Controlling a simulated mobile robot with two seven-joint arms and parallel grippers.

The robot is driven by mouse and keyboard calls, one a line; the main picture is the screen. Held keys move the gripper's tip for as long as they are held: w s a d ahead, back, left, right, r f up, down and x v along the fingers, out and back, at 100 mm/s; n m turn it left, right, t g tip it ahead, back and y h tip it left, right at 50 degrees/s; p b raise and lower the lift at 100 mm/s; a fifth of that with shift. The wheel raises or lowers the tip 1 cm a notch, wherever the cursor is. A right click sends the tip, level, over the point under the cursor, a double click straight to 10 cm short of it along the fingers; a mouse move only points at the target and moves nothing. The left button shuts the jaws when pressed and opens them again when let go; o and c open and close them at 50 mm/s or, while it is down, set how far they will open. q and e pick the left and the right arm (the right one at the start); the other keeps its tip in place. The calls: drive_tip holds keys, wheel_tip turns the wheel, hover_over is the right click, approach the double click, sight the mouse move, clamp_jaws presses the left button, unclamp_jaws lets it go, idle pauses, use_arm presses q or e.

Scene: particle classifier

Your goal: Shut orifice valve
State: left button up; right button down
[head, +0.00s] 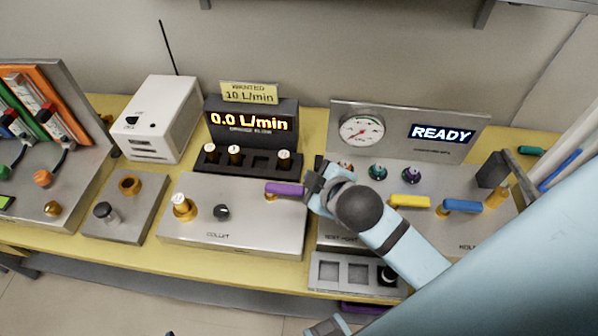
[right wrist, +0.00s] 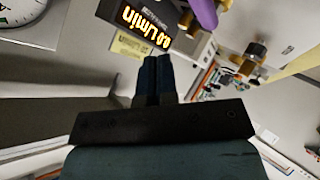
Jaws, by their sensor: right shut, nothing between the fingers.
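A purple valve handle (head: 285,189) lies level at the right end of a metal box (head: 235,240), over a brass fitting. I cannot read a label naming it the orifice valve. My right gripper (head: 314,180) is just right of the handle's end, its fingers pressed together and empty. I cannot tell whether it touches the handle. In the right wrist view the shut fingers (right wrist: 158,75) point up the picture, and the purple handle (right wrist: 204,14) shows above and to their right, apart from them.
The flow display (head: 250,122) reads 0.0 L/min under a 10 L/min note (head: 249,93). A gauge (head: 362,129) and READY screen (head: 442,133) stand behind my arm. Yellow (head: 409,202) and blue (head: 462,206) handles are to the right. My right arm hides part of the right-hand panel.

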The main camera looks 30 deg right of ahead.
drive_tip(key=w+a+r+n+t+y, duration=0.75)
drive_tip(key=w+a+r+n, duration=0.2)
drive_tip(key=r+n, duration=0.4)
drive_tip(key=a+n+g+y, duration=0.4)
drive_tip(key=n+g+y, duration=0.15)
drive_tip(key=n, duration=0.55)
drive_tip(key=a+n+g+y, duration=0.35)
drive_tip(key=n+y, duration=0.25)
drive_tip(key=n, duration=0.5)
drive_tip(key=w+d+f+n+g+h, duration=0.1)
drive_tip(key=d+f+n+g+h, duration=0.25)
drive_tip(key=f+n+g, duration=0.35)
drive_tip(key=d+f+n+g+h, duration=0.3)
drive_tip(key=n+g+h, duration=0.15)
drive_tip(key=n, duration=0.55)
drive_tip(key=w+d+n+g+h, duration=0.1)
drive_tip(key=d+h, duration=0.3)
drive_tip(key=d, duration=0.4)
drive_tip(key=w+d+f+n+g+h, duration=0.1)
drive_tip(key=w+d+n+h, duration=0.1)
drive_tip(key=d, duration=0.6)
drive_tip(key=shift+w+f+n+h, duration=0.25)
drive_tip(key=shift+n+h, duration=0.2)
drive_tip(key=shift+h, duration=0.55)
